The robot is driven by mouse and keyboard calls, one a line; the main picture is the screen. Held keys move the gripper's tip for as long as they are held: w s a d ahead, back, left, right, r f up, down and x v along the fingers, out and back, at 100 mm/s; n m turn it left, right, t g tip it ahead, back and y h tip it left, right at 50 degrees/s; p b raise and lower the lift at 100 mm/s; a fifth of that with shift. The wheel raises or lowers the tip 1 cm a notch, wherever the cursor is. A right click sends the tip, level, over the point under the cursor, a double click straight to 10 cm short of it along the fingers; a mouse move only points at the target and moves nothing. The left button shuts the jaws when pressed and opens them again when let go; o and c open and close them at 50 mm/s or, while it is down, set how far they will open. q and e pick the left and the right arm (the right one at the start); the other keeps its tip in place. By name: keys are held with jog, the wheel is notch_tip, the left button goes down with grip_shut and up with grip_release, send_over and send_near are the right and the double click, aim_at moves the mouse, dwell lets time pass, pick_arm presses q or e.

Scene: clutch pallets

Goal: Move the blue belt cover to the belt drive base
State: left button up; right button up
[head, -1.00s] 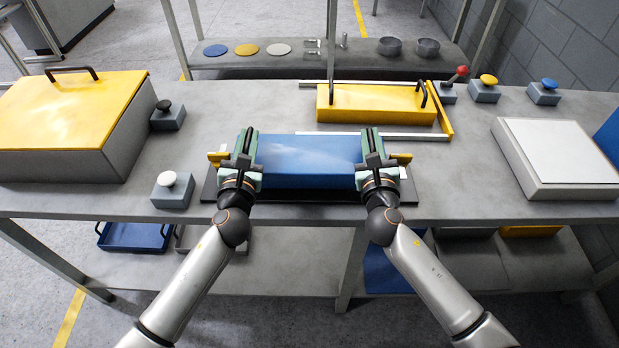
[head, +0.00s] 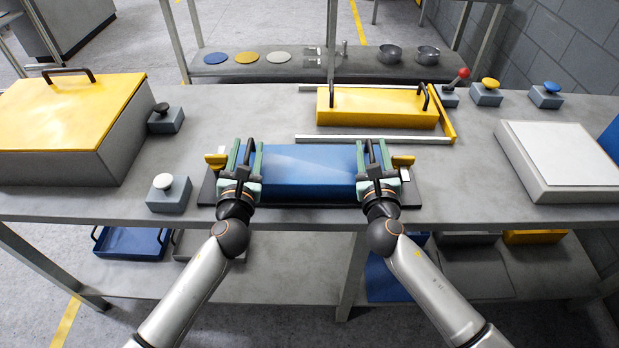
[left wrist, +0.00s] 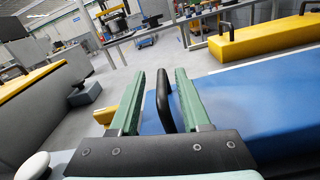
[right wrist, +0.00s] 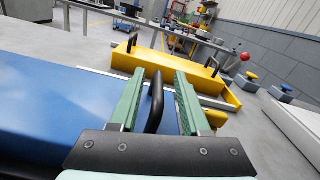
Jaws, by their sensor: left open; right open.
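The blue belt cover (head: 310,172) is a long blue block lying level at the front middle of the bench, over a dark plate, which I take as the belt drive base (head: 411,191). Yellow clamp-like parts (head: 215,160) (head: 403,161) show at both ends. My left gripper (head: 248,155) is open, its green fingers on either side of the cover's left black handle (left wrist: 163,100). My right gripper (head: 374,155) is open, its fingers on either side of the right handle (right wrist: 155,103). Gaps show beside both handles. The contact under the cover is hidden.
A yellow cover (head: 372,106) with black handles lies behind, among metal rails. A grey box with a yellow lid (head: 70,105) stands left, beside black (head: 163,120) and white (head: 168,190) button boxes. A white-topped panel (head: 560,155) is right. Bare bench lies right of the base.

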jog(key=shift+s+a, duration=0.1)
jog(key=shift+s, duration=0.1)
pick_arm(q)
jog(key=s, duration=1.2)
pick_arm(e)
jog(key=s, duration=1.1)
jog(key=shift+s, duration=0.35)
pick_arm(q)
jog(key=shift+a, duration=0.1)
pick_arm(e)
jog(key=shift+a, duration=0.1)
jog(key=shift+s, duration=0.1)
